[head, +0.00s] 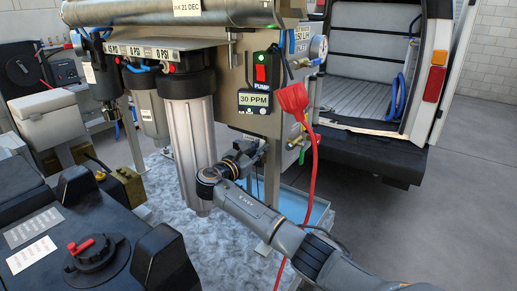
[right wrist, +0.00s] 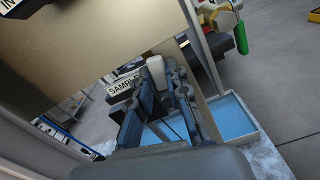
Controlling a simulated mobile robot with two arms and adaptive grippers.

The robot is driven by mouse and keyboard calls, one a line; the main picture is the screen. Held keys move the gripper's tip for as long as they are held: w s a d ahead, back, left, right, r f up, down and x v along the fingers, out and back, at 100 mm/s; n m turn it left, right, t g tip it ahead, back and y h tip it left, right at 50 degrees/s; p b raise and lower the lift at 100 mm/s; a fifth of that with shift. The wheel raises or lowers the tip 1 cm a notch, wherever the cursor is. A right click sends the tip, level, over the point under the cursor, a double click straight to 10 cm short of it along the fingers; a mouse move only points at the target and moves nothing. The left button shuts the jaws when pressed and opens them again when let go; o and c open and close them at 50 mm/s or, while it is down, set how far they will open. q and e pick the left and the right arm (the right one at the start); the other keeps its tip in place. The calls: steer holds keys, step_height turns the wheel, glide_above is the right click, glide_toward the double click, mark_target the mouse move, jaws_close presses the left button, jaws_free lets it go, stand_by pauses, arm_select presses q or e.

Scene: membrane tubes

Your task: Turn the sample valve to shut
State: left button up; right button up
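In the right wrist view a plate marked SAMPLE (right wrist: 122,86) shows partly behind my right gripper (right wrist: 158,84). A pale grey, rounded piece (right wrist: 155,68), which looks like the sample valve's handle, stands between the two dark fingers. The fingers are apart around it; I cannot tell whether they press on it. In the head view my right gripper (head: 256,150) is at the lower edge of the steel panel, right of the clear-grey filter housing (head: 192,140). The valve itself is hidden there by the gripper. My left gripper is not in view.
A red cable with a red plug (head: 292,98) hangs just right of the gripper. A green-handled valve (right wrist: 243,38) is at the right of the wrist view. A blue tray (head: 292,204) lies below.

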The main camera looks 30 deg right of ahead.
steer(key=shift+s+f, duration=0.1)
jaws_close()
steer(key=m+b, duration=0.2)
steer(key=m, duration=0.1)
steer(key=s+f+m+b, duration=0.1)
steer(key=b, duration=0.1)
steer(key=shift+d+m, duration=0.25)
steer(key=shift+m, duration=0.15)
steer(key=m+b, duration=0.3)
steer(key=s+f+m+b, duration=0.1)
steer(key=m+b, duration=0.1)
steer(key=b, duration=0.1)
steer(key=f+m+b, duration=0.1)
steer(key=m+b, duration=0.2)
steer(key=shift+s+d+f+m+b, duration=0.2)
steer(key=shift+d+m+b, duration=0.05)
steer(key=shift+m+b, duration=0.1)
steer(key=shift+f+m+b, duration=0.15)
steer(key=shift+m+b, duration=0.9)
steer(key=shift+b, duration=0.1)
steer(key=o, duration=0.8)
jaws_free()
